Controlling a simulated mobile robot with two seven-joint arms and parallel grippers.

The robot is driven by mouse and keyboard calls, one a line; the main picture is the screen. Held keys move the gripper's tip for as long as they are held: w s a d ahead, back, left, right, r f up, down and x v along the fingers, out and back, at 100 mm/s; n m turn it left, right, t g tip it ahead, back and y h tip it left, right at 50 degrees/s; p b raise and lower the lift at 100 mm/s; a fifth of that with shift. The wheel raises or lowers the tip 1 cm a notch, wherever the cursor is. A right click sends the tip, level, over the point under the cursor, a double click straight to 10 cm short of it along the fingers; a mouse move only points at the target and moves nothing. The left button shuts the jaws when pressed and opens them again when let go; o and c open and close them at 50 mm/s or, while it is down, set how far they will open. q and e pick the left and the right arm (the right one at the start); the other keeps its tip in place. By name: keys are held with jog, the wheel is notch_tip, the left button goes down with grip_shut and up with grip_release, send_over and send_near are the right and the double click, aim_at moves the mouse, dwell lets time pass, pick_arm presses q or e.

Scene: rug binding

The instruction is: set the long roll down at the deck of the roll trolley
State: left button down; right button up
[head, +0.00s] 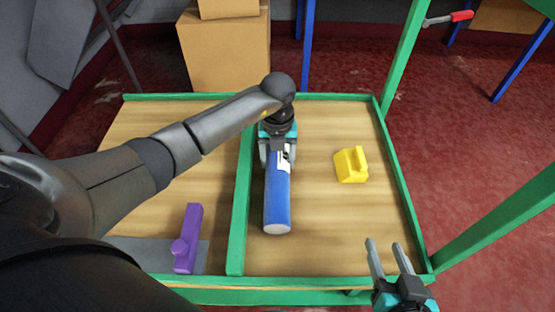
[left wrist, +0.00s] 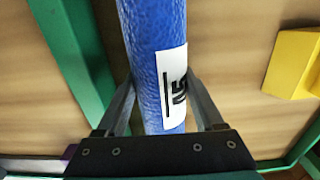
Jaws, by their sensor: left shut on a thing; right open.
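The long roll (head: 277,205) is blue with a pale end and a white label. It lies lengthwise over the right bay of the wooden deck (head: 330,225), beside the green divider. My left gripper (head: 277,160) is shut on the roll near its far end; the left wrist view shows the roll (left wrist: 150,40) between both fingers. I cannot tell whether its underside touches the deck. My right gripper (head: 390,258) is open and empty at the front right edge of the trolley.
A yellow block (head: 350,165) sits on the deck right of the roll. A purple piece (head: 188,240) lies in the left bay. The green divider (head: 241,200) and green rim (head: 402,190) edge the deck. Cardboard boxes (head: 228,50) stand behind.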

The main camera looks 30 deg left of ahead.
aim_at(278, 154)
pick_arm(q)
jog(key=shift+f, duration=0.1)
grip_release()
pick_arm(e)
jog(key=shift+a, duration=0.1)
dwell(0.3)
